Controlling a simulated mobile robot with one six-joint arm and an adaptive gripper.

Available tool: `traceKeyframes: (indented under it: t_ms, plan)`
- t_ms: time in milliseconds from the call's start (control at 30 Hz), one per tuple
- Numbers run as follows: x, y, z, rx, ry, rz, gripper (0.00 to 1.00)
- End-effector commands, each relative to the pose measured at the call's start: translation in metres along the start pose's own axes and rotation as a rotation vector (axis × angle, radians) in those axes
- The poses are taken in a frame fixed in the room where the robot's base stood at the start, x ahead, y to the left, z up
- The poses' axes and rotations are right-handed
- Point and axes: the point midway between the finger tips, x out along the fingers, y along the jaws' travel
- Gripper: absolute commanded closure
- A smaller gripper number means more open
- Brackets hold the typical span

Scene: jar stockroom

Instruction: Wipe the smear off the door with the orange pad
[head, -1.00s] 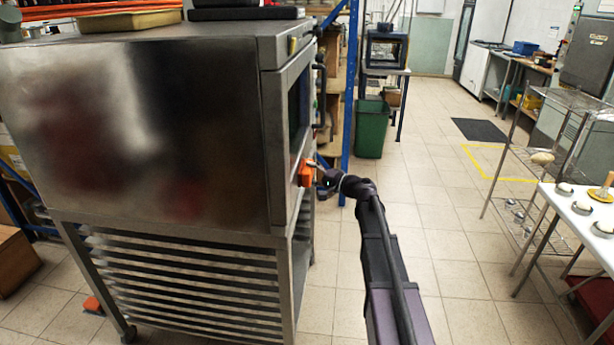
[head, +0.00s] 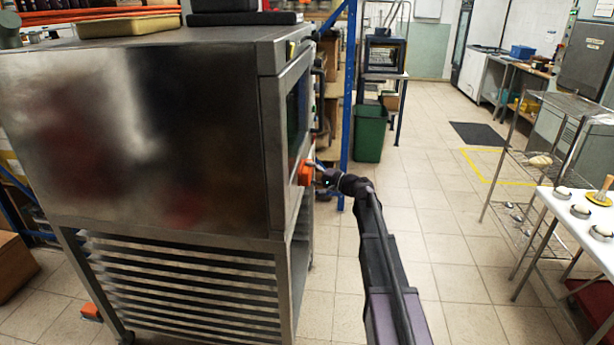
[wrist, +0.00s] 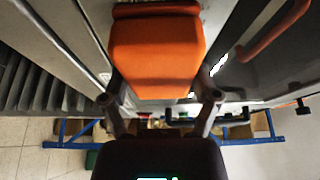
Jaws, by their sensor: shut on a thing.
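The orange pad (head: 304,173) is at the lower part of the steel oven's door (head: 297,115), which I see nearly edge-on in the head view. My gripper (head: 319,178) is shut on the pad. The wrist view shows the pad (wrist: 157,52) between the two fingers of my gripper (wrist: 160,92). The pad is at the door face; I cannot tell whether it touches. A small white patch (wrist: 219,64) shows just right of the pad in the wrist view; I cannot tell whether it is the smear or glare. The door surface behind the pad is hidden.
The oven stands on a slatted rack (head: 180,285). A blue shelf post (head: 347,100) and green bin (head: 369,133) are beyond the door. A wire shelf (head: 545,160) and white table (head: 585,225) stand at right. The tiled floor between is clear.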

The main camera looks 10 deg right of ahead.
Motion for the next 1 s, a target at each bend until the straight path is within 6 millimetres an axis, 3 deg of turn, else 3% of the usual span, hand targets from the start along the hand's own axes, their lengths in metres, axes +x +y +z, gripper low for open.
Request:
traceKeyframes:
  t_ms: [567, 1000]
  plan:
    - [0.005, 0.001, -0.007, 0.000, 0.000, 0.000, 0.59]
    - [0.013, 0.003, -0.031, 0.000, 0.000, 0.000, 0.59]
